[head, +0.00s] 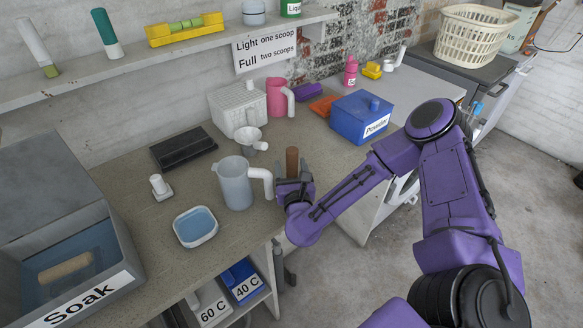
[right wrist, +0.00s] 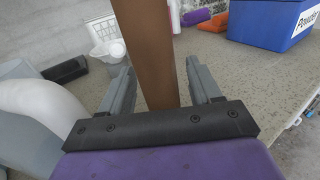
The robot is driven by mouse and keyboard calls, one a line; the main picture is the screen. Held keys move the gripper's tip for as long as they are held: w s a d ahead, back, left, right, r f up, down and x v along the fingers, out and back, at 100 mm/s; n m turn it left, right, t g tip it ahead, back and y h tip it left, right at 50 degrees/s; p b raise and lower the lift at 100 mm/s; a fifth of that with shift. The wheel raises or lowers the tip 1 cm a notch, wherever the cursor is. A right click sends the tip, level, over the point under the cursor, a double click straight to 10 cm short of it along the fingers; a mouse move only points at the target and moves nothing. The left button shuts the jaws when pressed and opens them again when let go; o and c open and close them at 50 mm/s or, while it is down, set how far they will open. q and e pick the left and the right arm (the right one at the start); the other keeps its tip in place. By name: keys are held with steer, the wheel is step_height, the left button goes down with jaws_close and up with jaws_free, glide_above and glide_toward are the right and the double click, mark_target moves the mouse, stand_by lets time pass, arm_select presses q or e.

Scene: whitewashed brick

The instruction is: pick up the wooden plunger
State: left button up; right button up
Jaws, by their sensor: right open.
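The wooden plunger (head: 292,161) is a brown upright stick on the counter, just right of the grey jug with the white handle. In the right wrist view the plunger (right wrist: 148,50) rises between my fingers. My right gripper (head: 294,184) is open at the plunger, with one finger on each side of it. In the wrist view the right gripper (right wrist: 163,85) shows a gap beside the plunger. The plunger's lower end is hidden behind the gripper. My left gripper is not in view.
The grey jug (head: 235,185) stands close to the left of my right gripper. A blue powder box (head: 360,118) stands to the right, a pink jug (head: 276,97) behind. A tray of blue liquid (head: 195,227) and the soak basin (head: 110,283) are at left.

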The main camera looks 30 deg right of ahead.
steer(key=shift+w+d, duration=0.2)
steer(key=c, duration=1.1)
